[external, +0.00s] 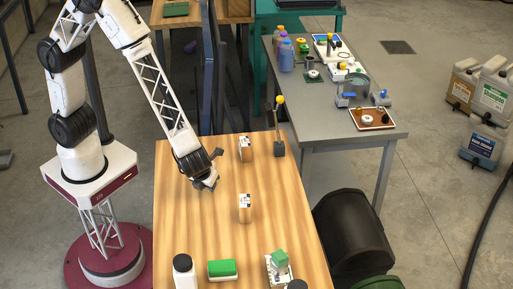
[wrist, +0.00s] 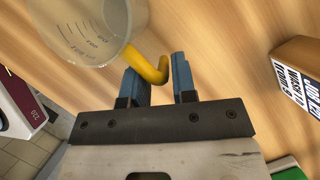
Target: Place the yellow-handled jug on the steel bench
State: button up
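The jug (wrist: 95,25) is clear with measuring marks and has a yellow handle (wrist: 150,70); it shows at the upper left of the wrist view, over the wooden table. My gripper (wrist: 164,72) is open, with its two blue fingertips apart and the end of the handle at the gap between them. I cannot tell whether a finger touches it. In the external view my gripper (external: 207,183) is low over the table's left part, and I cannot make out the jug there. The steel bench (external: 325,124) stands to the right, beyond the wooden table.
Two labelled boxes (external: 244,149) (external: 245,208) and a yellow-knobbed lever (external: 280,125) stand on the wooden table. A bottle (external: 184,272) and green sponge (external: 222,270) are near its front. The bench holds bottles (external: 286,56) and a brown tray (external: 371,118); its front left is bare.

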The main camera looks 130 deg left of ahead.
jog(key=shift+x, duration=0.8)
grip_shut()
